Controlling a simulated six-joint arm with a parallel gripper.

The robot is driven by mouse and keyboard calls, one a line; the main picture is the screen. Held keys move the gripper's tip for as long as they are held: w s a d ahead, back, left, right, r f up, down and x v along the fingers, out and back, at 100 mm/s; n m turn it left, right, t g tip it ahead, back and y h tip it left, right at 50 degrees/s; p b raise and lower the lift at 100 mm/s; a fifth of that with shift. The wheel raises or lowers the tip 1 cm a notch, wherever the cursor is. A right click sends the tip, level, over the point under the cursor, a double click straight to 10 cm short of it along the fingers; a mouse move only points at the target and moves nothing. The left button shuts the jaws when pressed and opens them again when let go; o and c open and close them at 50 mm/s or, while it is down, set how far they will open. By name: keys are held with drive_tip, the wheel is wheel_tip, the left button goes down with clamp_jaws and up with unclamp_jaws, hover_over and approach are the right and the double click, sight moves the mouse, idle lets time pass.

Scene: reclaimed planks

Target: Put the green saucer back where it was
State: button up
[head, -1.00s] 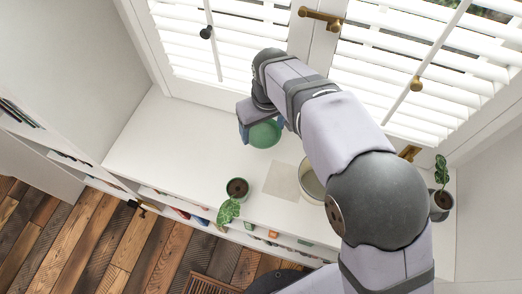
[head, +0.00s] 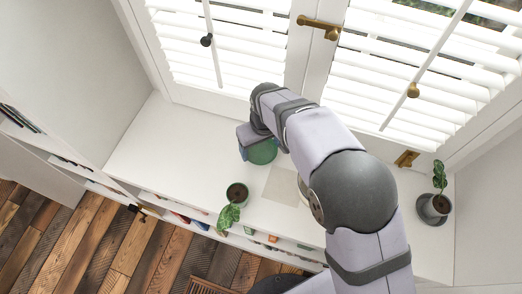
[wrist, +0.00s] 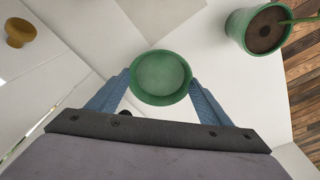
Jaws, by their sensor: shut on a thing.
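The green saucer (head: 263,153) is a round, shallow dish with a raised rim. It is over the white sill top, left of and behind a beige square mat (head: 281,184). My gripper (head: 255,148) is shut on it. In the wrist view the saucer (wrist: 161,75) sits between the two blue fingers of my gripper (wrist: 160,88), one finger on each side, and looks empty. In the head view my wrist hides part of its far edge. I cannot tell whether it touches the sill top.
A green pot with a leafy plant (head: 237,194) stands at the sill's front edge, near the saucer. A pale round container (head: 302,188) is mostly hidden behind my arm. A grey potted plant (head: 437,206) stands far right. The white sill top (head: 160,145) is clear on the left.

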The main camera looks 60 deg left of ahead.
sight(261, 153)
drive_tip(key=shift+f, duration=1.55)
drive_tip(key=shift+f, duration=0.2)
drive_tip(key=o, duration=1.1)
drive_tip(key=shift+c, duration=0.2)
wheel_tip(261, 153, up, 12)
drive_tip(key=d, duration=0.1)
drive_tip(key=shift+d+r+b, duration=0.15)
drive_tip(key=shift+d+b, duration=0.1)
drive_tip(key=shift+b, duration=0.1)
